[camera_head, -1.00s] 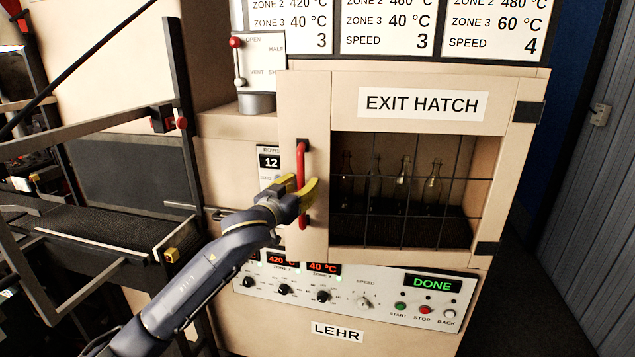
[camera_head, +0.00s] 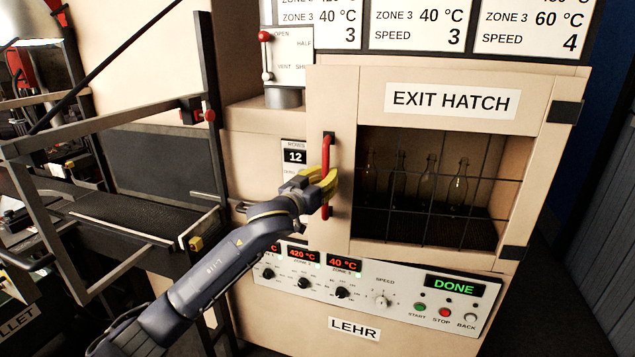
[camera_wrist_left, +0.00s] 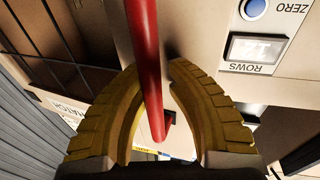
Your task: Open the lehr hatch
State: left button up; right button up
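The lehr (camera_head: 250,152) is a beige cabinet. Its exit hatch (camera_head: 345,95) has a beige frame, a dark wire-grid window and black hinges at the right; it looks closed. A red vertical handle (camera_head: 327,150) is on the hatch's left side. My left gripper (camera_head: 328,185) is at the handle's lower half, its yellow fingers one on each side. In the left wrist view, the red handle (camera_wrist_left: 146,50) runs between the curved fingers, whose tips (camera_wrist_left: 155,70) are drawn in close around it. My right gripper is not in view.
Several clear bottles (camera_head: 428,180) stand behind the grid. A control panel (camera_head: 400,295) reading DONE is below the hatch. A red-knobbed lever (camera_head: 265,37) is above left. A metal frame and dark belt (camera_head: 120,215) stand at the left. Dark floor (camera_head: 550,280) is clear at the right.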

pick_arm(q)
jog(key=shift+s+a+r+h, duration=0.1)
jog(key=shift+a+r+h, duration=0.05)
jog(key=shift+r+h, duration=0.15)
grip_shut()
jog(key=shift+s+a+r+t+h, duration=0.4)
jog(key=shift+s+a+r+h, duration=0.15)
jog(key=shift+h, duration=0.25)
jog(key=shift+s+a+f+n, duration=0.1)
jog(key=shift+a+n, duration=0.65)
jog(key=shift+n, duration=0.35)
jog(key=shift+o, duration=0.2)
grip_release()
jog(key=shift+a+f+n, duration=0.2)
jog(key=shift+a+n, duration=0.1)
jog(key=shift+n, duration=0.3)
jog(key=a+n, duration=0.1)
jog(key=a+f+n+g, duration=0.1)
jog(key=a, duration=0.1)
jog(key=a+f+n, duration=0.1)
jog(key=n, duration=0.1)
jog(key=shift+a, duration=0.35)
grip_shut()
jog(key=w+d+f+n+g+h, duration=0.1)
jog(key=w+d+f+n+g, duration=0.1)
jog(key=d+n, duration=0.3)
jog(key=shift+w+n+g, duration=0.35)
jog(key=shift+n+g, duration=0.55)
